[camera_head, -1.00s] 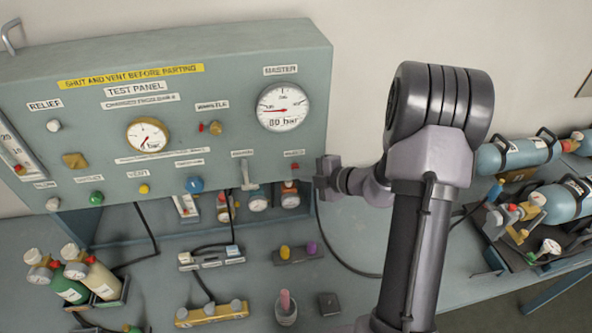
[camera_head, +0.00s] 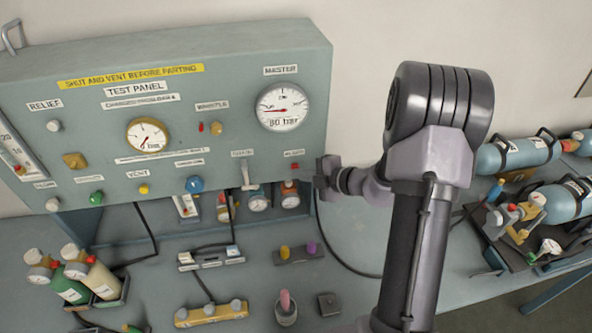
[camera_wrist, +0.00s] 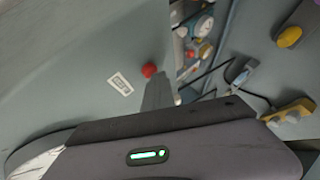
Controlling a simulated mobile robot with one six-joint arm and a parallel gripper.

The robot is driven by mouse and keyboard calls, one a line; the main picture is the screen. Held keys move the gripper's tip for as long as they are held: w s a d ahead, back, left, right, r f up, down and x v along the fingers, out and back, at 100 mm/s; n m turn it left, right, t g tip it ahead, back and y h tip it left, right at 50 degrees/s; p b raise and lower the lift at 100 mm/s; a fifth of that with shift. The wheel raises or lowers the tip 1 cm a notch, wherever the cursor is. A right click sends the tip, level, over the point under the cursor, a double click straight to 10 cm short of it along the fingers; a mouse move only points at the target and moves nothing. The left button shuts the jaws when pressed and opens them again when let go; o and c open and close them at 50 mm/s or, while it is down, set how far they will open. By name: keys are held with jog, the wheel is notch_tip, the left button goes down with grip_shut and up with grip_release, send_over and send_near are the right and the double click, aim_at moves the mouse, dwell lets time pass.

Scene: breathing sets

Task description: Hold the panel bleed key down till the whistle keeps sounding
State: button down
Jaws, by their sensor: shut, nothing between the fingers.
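The test panel (camera_head: 60,120) stands at the left with a small red key (camera_head: 295,168) low at its right side, under a label too blurred to read for sure. The red key also shows in the wrist view (camera_wrist: 149,71), beside a white label. My gripper (camera_head: 318,182) is at the panel's lower right edge, shut and empty. In the wrist view its narrow tip (camera_wrist: 158,84) is right by the red key; I cannot tell whether it presses it. The whistle (camera_head: 216,128) is a brass fitting, with a small red piece (camera_head: 201,127) upright beside it.
The master gauge (camera_head: 283,107) reads low on its dial, above "80 bar". A lever (camera_head: 246,175) and a blue knob (camera_head: 194,184) sit left of the red key. A hose runs below my gripper. Cylinders (camera_head: 520,152) lie on the bench at the right.

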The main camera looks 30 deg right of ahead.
jog(key=shift+s+a, duration=0.25)
jog(key=shift+s, duration=0.65)
jog(key=shift+s, duration=0.1)
jog(key=shift+s+a+p, duration=0.1)
jog(key=shift+s+a, duration=0.15)
jog(key=shift+s, duration=0.55)
jog(key=shift+s+a+p, duration=0.15)
jog(key=shift+s+a, duration=0.05)
jog(key=shift+s, duration=0.55)
jog(key=shift+s+a+p, duration=0.1)
jog(key=shift+s+a, duration=0.15)
jog(key=shift+s, duration=0.55)
